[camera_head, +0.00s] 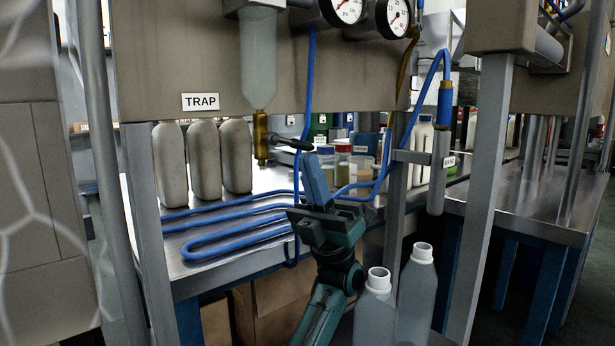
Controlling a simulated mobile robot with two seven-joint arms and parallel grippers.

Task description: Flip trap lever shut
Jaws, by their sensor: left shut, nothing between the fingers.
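The trap is a clear grey bowl (258,60) hanging under the panel beside a white TRAP label (200,102). A brass drain valve (261,140) is below it. Its dark lever (293,143) sticks out to the right, roughly level and tilted slightly down at its tip. My left gripper (315,178) has its blue fingers together and empty, pointing up just below the lever's tip. I cannot tell whether they touch the lever. My right gripper is not in view.
Blue hoses (240,240) loop over the metal bench below the valve. Three pale bottles (205,160) stand behind it at left. A blue-collared nozzle (440,130) hangs at right. Two grey bottles (416,290) stand at the front beside my left arm. Pressure gauges (345,10) are above.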

